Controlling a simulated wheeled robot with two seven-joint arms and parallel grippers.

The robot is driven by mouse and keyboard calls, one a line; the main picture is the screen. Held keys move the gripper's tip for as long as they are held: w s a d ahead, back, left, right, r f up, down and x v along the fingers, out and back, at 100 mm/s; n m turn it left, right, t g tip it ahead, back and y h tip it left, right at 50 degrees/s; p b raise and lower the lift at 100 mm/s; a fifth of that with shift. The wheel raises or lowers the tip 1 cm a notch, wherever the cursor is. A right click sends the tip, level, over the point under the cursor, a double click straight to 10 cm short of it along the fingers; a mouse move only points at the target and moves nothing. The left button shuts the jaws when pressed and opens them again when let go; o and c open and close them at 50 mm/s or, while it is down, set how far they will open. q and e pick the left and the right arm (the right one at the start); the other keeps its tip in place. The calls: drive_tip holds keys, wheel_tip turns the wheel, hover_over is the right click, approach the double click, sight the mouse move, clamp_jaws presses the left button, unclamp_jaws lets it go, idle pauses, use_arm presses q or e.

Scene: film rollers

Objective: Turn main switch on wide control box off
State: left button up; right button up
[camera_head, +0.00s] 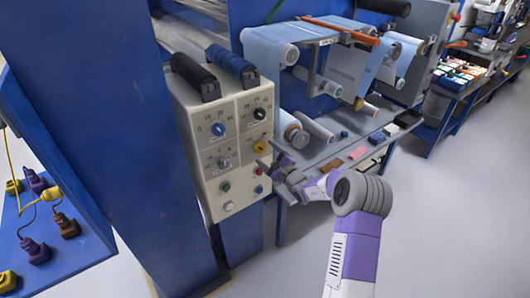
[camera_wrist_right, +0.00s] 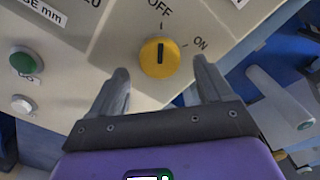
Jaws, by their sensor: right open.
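The wide control box (camera_head: 240,160) is a beige panel on the blue machine frame, with dials and buttons on its face. Its main switch (camera_head: 261,147) is a yellow round knob at the right side; it also shows in the right wrist view (camera_wrist_right: 159,58). The knob's dark mark points up toward the OFF label (camera_wrist_right: 160,8), not toward the ON label (camera_wrist_right: 201,43). My right gripper (camera_head: 268,166) is open in front of the panel. In the wrist view its fingers (camera_wrist_right: 160,86) are spread below the knob, with nothing between them. My left gripper is out of view.
A green button (camera_wrist_right: 24,62) sits left of the knob. Film rollers (camera_head: 290,130) and a grey shelf (camera_head: 330,150) stand just right of the box. A blue post (camera_head: 110,120) is left of it. A blue board with plugs (camera_head: 40,235) is at far left.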

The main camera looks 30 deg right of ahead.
drive_tip(key=shift+s+d+p, duration=0.15)
drive_tip(key=shift+s+p, duration=0.05)
drive_tip(key=shift+s, duration=1.2)
drive_tip(key=shift+s+d+p, duration=0.1)
drive_tip(key=shift+s+p, duration=0.1)
drive_tip(key=shift+s, duration=1.15)
